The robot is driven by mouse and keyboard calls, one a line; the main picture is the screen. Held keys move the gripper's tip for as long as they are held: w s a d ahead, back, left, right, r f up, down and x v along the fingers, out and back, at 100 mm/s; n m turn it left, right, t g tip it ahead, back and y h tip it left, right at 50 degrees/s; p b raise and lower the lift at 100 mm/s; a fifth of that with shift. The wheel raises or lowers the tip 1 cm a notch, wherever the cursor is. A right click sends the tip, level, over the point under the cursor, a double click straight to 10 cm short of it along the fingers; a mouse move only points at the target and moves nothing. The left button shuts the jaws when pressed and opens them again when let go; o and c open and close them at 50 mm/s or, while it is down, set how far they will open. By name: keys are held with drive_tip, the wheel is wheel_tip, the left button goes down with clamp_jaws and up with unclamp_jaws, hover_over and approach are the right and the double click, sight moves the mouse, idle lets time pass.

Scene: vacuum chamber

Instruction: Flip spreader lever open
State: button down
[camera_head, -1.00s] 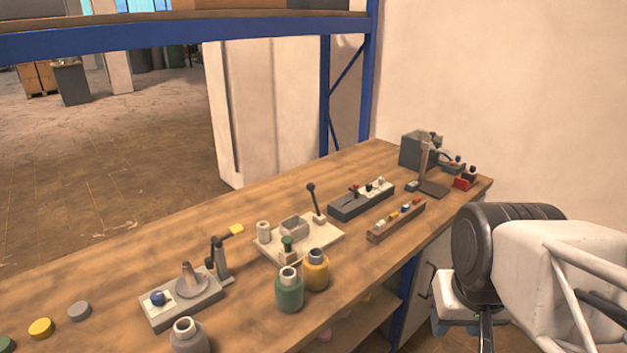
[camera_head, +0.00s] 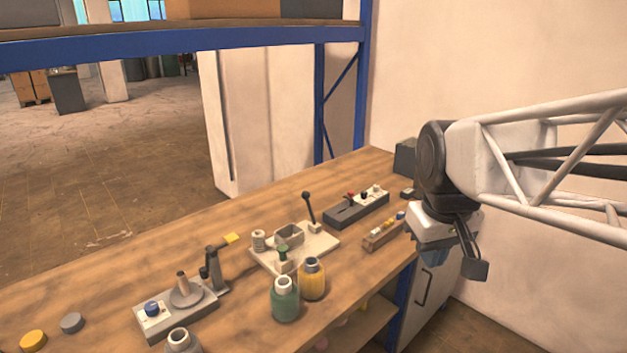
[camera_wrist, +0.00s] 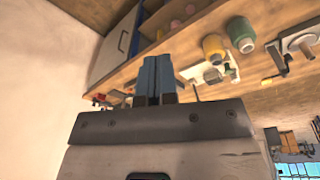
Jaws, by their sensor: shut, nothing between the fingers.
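Two levers show on the workbench in the head view, and I cannot tell which is the spreader lever. One is an upright black-knobbed lever (camera_head: 308,207) on a cream plate (camera_head: 322,244). The other is a yellow-tipped lever (camera_head: 231,239) on a post of a grey base (camera_head: 205,299) that also carries a cone-shaped piece and a blue knob. My gripper (camera_head: 429,257) is right of both levers, beyond the bench's front edge and apart from them. In the wrist view its blue fingers (camera_wrist: 154,75) are together and empty.
Green (camera_head: 286,299) and yellow (camera_head: 312,280) bottles stand in front of the cream plate. A dark switch block (camera_head: 340,213) and a small wooden rack (camera_head: 372,242) are right of it. A blue shelf frame (camera_head: 180,46) spans above the bench. Loose discs (camera_head: 72,322) lie at left.

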drive_tip(key=w+a+r+n+g, duration=0.1)
drive_tip(key=w+a+r+n, duration=0.15)
drive_tip(key=w, duration=0.65)
drive_tip(key=w+a+r+n+g, duration=0.1)
drive_tip(key=w+a+r+n, duration=0.15)
drive_tip(key=w, duration=0.65)
drive_tip(key=n+g+h, duration=0.2)
drive_tip(key=n+g, duration=0.1)
drive_tip(key=n, duration=0.8)
hover_over(309, 208)
drive_tip(key=d, duration=0.2)
wheel_tip(309, 208, down, 5)
drive_tip(key=w+a+f+n+g, duration=0.1)
drive_tip(key=w+a+f+n, duration=0.3)
drive_tip(key=w+a+f, duration=0.6)
drive_tip(key=shift+w+a+f+n+h, duration=0.15)
drive_tip(key=shift+w+f+n+h, duration=0.25)
drive_tip(key=shift+w, duration=0.55)
drive_tip(key=s+d+f, duration=0.4)
drive_tip(key=s+f, duration=0.3)
drive_tip(key=f, duration=0.1)
drive_tip(key=shift+d, duration=0.4)
drive_tip(key=shift+f, duration=0.1)
